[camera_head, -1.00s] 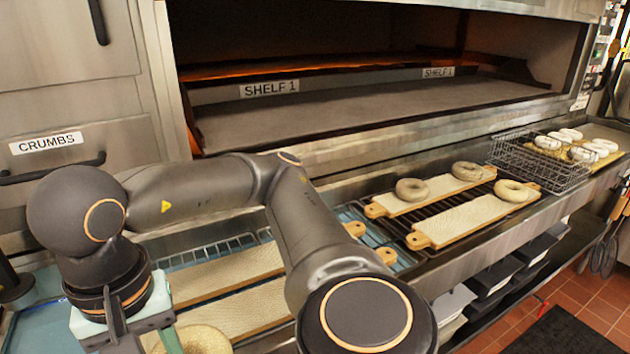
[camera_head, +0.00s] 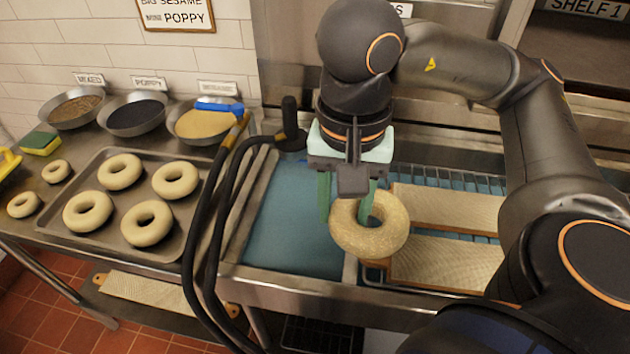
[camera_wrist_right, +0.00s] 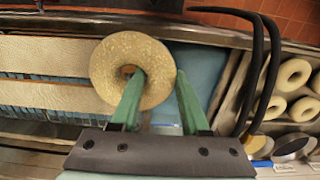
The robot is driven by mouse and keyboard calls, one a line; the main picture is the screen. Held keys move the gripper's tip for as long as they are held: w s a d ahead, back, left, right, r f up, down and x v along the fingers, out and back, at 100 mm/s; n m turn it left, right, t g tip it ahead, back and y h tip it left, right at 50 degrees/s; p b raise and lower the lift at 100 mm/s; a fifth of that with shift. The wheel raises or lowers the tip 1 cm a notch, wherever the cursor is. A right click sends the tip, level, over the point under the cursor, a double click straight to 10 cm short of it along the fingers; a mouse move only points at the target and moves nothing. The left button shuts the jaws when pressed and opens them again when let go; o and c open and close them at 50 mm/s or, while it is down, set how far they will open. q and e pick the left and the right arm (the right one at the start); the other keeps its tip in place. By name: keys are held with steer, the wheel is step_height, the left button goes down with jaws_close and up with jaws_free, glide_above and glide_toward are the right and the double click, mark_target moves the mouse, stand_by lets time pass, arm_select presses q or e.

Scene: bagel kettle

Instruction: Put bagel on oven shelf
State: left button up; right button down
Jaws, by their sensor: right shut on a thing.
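My right gripper (camera_head: 345,216) is shut on a seeded, tan bagel (camera_head: 387,238). One green finger goes into the hole and the other is outside the ring. The bagel hangs over the sink edge by the wooden boards, and it also shows in the right wrist view (camera_wrist_right: 110,70). The oven shows only at the top right of the head view, with a dark opening and a shelf label (camera_head: 588,8). Most of the oven shelf is out of view. My left gripper is not in view.
Two bare cloth-covered boards (camera_head: 450,207) lie on the rack right of the bagel. A blue-bottomed sink (camera_head: 290,225) and black hoses (camera_head: 215,220) are to the left. A tray (camera_head: 205,165) with several plain bagels and topping bowls (camera_head: 140,115) stand farther left.

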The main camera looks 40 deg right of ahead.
steer(key=w+a+f+p, duration=0.2)
steer(key=w+a+f, duration=0.1)
steer(key=w+f, duration=1)
steer(key=shift+w, duration=0.25)
steer(key=shift+f+b, duration=0.65)
steer(key=shift+r, duration=0.1)
steer(key=shift+c, duration=2)
jaws_free()
steer(key=shift+r, duration=0.1)
